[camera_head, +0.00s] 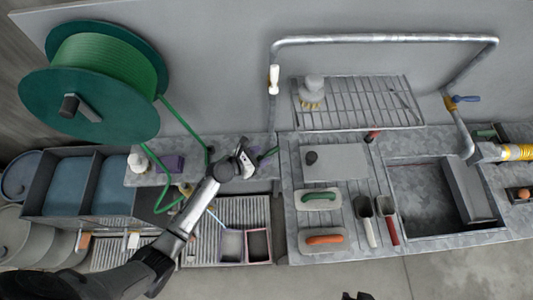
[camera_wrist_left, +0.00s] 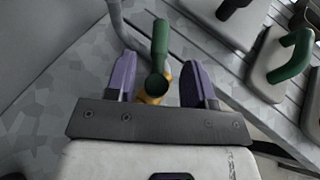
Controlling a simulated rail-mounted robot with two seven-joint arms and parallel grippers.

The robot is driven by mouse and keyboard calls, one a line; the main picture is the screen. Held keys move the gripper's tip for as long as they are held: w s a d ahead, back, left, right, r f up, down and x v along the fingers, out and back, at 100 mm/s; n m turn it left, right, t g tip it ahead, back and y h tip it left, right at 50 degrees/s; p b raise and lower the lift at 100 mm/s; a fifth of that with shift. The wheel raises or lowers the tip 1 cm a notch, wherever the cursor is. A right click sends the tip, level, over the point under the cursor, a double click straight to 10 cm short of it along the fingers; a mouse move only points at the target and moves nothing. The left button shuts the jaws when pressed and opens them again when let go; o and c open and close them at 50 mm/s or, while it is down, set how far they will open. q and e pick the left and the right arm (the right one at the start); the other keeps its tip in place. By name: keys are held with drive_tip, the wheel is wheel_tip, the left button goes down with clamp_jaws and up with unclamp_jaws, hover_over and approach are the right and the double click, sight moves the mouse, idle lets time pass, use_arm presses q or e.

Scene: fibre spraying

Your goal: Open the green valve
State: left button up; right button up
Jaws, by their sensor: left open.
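The green valve has a dark green lever on a brass-yellow body. In the left wrist view the green valve (camera_wrist_left: 159,45) stands between the two purple fingertips of my left gripper (camera_wrist_left: 158,82), with a gap on each side. In the head view my left gripper (camera_head: 250,160) reaches over the counter's left end, and a bit of the green valve (camera_head: 268,153) shows just right of it. The gripper is open and holds nothing. The valve's lower part is partly hidden. I cannot make out my right gripper.
A green hose reel (camera_head: 95,80) stands at the left, its hose hanging near my left arm. A metal pipe frame (camera_head: 385,40) rises behind the counter and carries a blue-handled valve (camera_head: 465,99). Floats and trowels lie on the counter, left of a sink (camera_head: 425,215).

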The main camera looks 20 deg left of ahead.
sight(269, 152)
use_arm(q)
drive_tip(key=shift+x, duration=1.6)
drive_tip(key=shift+r, duration=0.1)
clamp_jaws()
drive_tip(key=shift+b, duration=0.35)
